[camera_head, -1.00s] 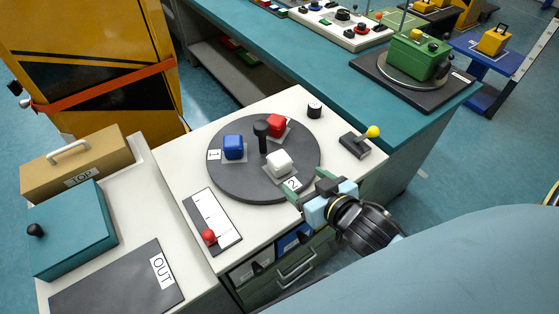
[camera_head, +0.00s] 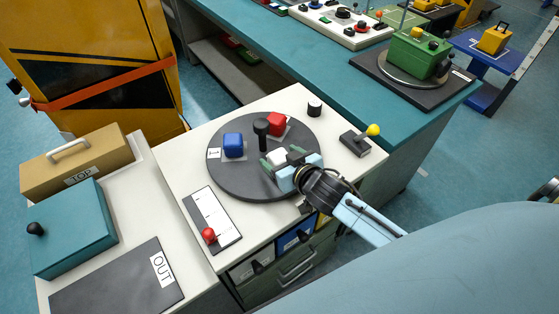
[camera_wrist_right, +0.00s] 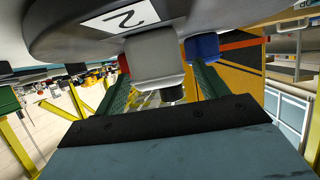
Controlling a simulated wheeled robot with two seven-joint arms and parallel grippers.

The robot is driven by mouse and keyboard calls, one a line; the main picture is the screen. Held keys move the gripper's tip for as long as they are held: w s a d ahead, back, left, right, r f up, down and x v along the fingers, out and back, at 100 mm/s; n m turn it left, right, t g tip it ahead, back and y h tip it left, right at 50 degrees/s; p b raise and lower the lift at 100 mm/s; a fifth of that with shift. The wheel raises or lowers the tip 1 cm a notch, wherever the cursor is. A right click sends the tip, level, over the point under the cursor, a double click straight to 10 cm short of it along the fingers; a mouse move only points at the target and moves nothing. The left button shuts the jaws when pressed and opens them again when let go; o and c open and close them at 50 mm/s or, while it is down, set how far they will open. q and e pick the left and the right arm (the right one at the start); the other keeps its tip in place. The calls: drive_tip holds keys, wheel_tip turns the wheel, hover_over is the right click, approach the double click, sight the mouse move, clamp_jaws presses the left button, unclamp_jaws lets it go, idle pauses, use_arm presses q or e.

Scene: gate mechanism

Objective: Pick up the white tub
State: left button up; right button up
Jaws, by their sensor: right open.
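The white tub (camera_head: 277,155) sits on the dark round turntable (camera_head: 232,185), partly hidden by my right gripper (camera_head: 280,161). In the right wrist view, the tub (camera_wrist_right: 153,55) shows ahead, with the green fingers of the gripper (camera_wrist_right: 160,88) spread to either side of it. The gripper is open; I cannot tell whether a finger touches the tub. My left gripper is not in view.
A blue tub (camera_head: 233,146), a red tub (camera_head: 277,123) and a black upright knob (camera_head: 262,130) stand close by on the turntable. A yellow-knobbed lever (camera_head: 372,131) is at right, a red-knobbed slider (camera_head: 208,235) at front left.

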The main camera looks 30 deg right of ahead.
drive_tip(key=shift+w+a+f, duration=0.1)
drive_tip(key=shift+w+f, duration=0.1)
drive_tip(key=shift+w, duration=0.35)
drive_tip(key=c, duration=1.1)
